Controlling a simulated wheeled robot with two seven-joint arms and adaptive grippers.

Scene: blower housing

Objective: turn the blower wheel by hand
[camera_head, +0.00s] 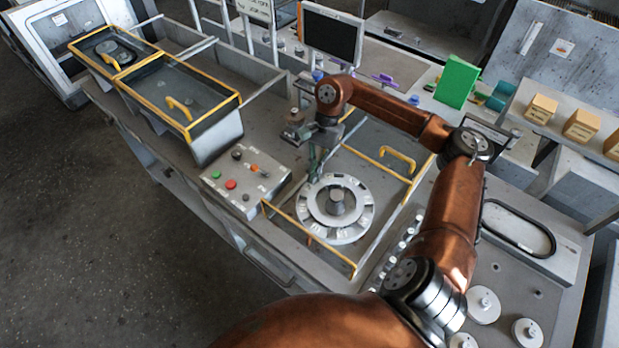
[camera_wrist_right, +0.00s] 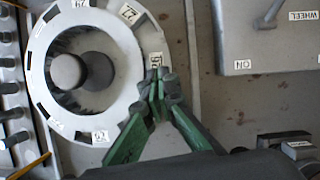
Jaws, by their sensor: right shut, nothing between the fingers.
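The blower wheel is a pale ring (camera_head: 362,212) with small number labels around it and a grey hub (camera_head: 337,199) in its middle. It lies in the bench top inside a yellow-edged frame. It also shows in the right wrist view (camera_wrist_right: 38,72), left of centre. My right gripper (camera_head: 314,172) has green fingers pointing down at the wheel's far-left rim. In the right wrist view its fingertips (camera_wrist_right: 158,88) are together and empty, over the ring's edge at a label. I cannot tell whether they touch it. My left gripper is not in view.
A control box (camera_head: 246,181) with coloured buttons sits left of the wheel. A yellow handle (camera_head: 398,158) and yellow rails surround the wheel opening. A glass-lidded bin (camera_head: 190,100) stands at the left. A green block (camera_head: 456,82) and several tan boxes are at the back right.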

